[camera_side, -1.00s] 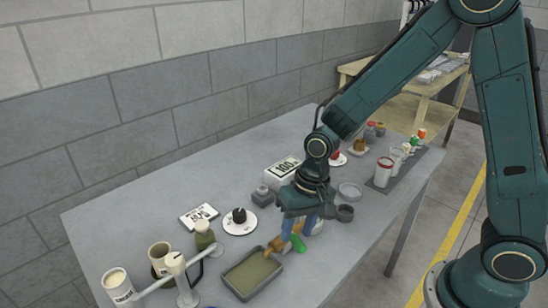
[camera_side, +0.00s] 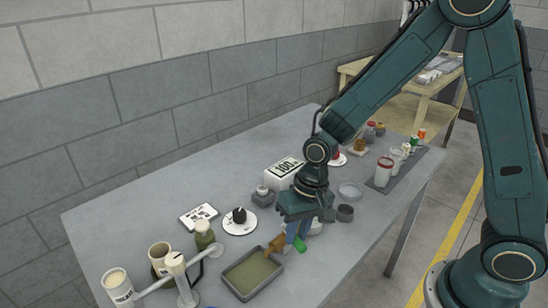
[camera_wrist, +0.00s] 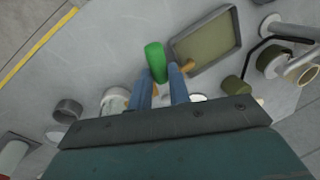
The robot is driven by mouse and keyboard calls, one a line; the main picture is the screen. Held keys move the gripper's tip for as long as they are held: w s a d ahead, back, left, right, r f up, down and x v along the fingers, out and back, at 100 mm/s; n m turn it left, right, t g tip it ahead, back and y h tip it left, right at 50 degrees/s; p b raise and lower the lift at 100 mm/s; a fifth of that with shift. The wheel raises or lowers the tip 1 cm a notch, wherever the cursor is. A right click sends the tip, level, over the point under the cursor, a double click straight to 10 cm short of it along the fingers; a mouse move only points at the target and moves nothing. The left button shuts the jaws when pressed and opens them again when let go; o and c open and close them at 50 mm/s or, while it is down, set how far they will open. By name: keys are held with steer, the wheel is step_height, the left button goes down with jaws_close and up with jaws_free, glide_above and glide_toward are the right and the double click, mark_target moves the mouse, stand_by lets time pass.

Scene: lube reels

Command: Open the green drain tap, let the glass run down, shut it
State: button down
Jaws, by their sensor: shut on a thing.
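The green tap handle (camera_side: 299,243) shows just below my gripper, and in the wrist view it is a green lever (camera_wrist: 155,60) at the fingertips. The brass tap body (camera_side: 275,244) points toward the drain tray (camera_side: 233,288), which holds olive-coloured liquid. My gripper (camera_side: 293,236) points down with its blue fingers closed on the green handle; in the wrist view the fingers (camera_wrist: 162,82) lie either side of its near end. A pale round part (camera_side: 315,228) beside the tap is partly hidden by my gripper. I cannot make out a liquid level in the glass.
A white "100" block (camera_side: 284,170) and a small grey bottle (camera_side: 262,196) stand behind my gripper. A black knob on a white disc (camera_side: 240,222) is to the left. Cups and a pale pipe frame (camera_side: 177,265) stand left of the tray.

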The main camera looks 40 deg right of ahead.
steer(key=shift+d, duration=0.1)
steer(key=shift+d+n+g, duration=0.15)
steer(key=shift+d+n, duration=0.2)
steer(key=shift+n, duration=0.6)
steer(key=shift+d+n+g, duration=0.15)
steer(key=shift+d+n, duration=0.15)
steer(key=shift+n, duration=0.65)
steer(key=c, duration=1.3)
jaws_free()
steer(key=shift+r, duration=0.1)
step_height(320, 180, up, 13)
steer(key=d, duration=0.2)
steer(key=shift+d+r, duration=0.2)
steer(key=shift+d, duration=0.15)
